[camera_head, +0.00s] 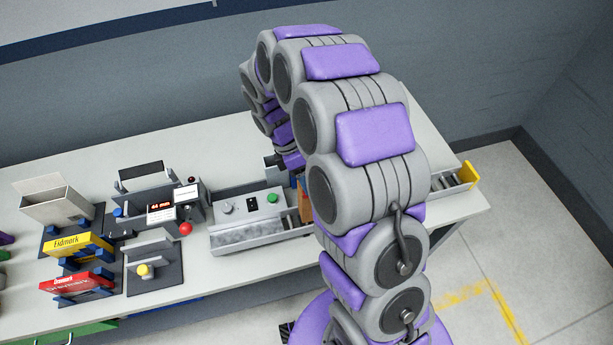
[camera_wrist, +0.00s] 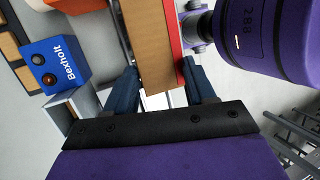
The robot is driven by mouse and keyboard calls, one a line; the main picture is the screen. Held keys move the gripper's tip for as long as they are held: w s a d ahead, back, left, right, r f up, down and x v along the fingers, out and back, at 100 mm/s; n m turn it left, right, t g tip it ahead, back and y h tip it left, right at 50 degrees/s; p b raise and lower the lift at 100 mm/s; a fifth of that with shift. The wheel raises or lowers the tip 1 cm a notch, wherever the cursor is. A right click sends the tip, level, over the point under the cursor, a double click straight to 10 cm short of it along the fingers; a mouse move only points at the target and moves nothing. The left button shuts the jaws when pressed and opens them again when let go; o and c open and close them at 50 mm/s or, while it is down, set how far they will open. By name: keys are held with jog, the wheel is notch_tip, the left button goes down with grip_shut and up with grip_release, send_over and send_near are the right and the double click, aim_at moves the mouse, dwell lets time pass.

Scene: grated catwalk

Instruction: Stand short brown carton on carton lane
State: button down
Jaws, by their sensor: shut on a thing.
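The brown carton (camera_wrist: 152,40), with a red strip along its right side, sits between the two dark blue fingers of my gripper (camera_wrist: 160,82) in the wrist view. The fingers are shut on it. In the head view my arm hides most of the gripper, and only a brown sliver (camera_head: 303,196) shows beside the grey control box. A roller lane with a yellow end stop (camera_head: 468,174), which looks like the carton lane, shows at the table's right end. My arm hides its middle. I cannot tell whether the carton touches anything below.
A grey control box (camera_head: 250,205) with a green button stands left of my arm. Farther left are an open carton (camera_head: 58,207), a yellow box (camera_head: 78,245), a red box (camera_head: 77,282) and a display unit (camera_head: 160,208). A blue Bexholt box (camera_wrist: 58,66) shows in the wrist view.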

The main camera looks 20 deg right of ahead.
jog(key=shift+a, duration=1.2)
jog(key=shift+w+d+p, duration=0.1)
jog(key=shift+d+p, duration=0.25)
jog(key=shift+d, duration=1.45)
jog(key=shift+a, duration=0.1)
